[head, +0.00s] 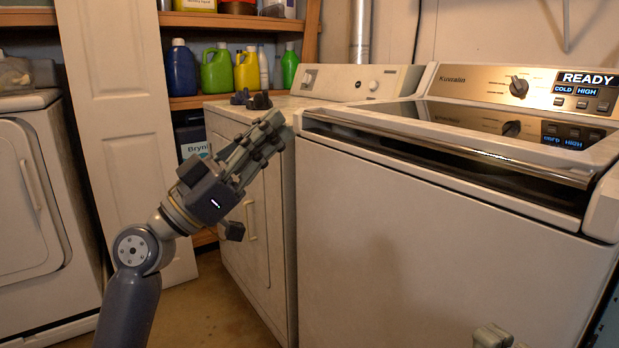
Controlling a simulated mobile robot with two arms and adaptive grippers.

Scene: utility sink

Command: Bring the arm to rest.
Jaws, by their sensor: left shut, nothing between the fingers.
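My left arm comes up from the bottom left. Its gripper (270,128) is raised and tilted up to the right, in front of the dryer-like white machine and near the left front corner of the washer. Its fingers are shut with nothing between them. What looks like the tip of my right gripper (493,336) shows at the bottom edge in front of the washer's front. Most of it is out of frame, and I cannot tell whether it is open or shut.
The washer (400,250) fills the right side, its panel lit "READY". A white machine (340,82) stands behind my left gripper, with small dark items (250,99) on top. A shelf holds several bottles (216,68). A white door panel (115,80) and another machine (30,190) stand left.

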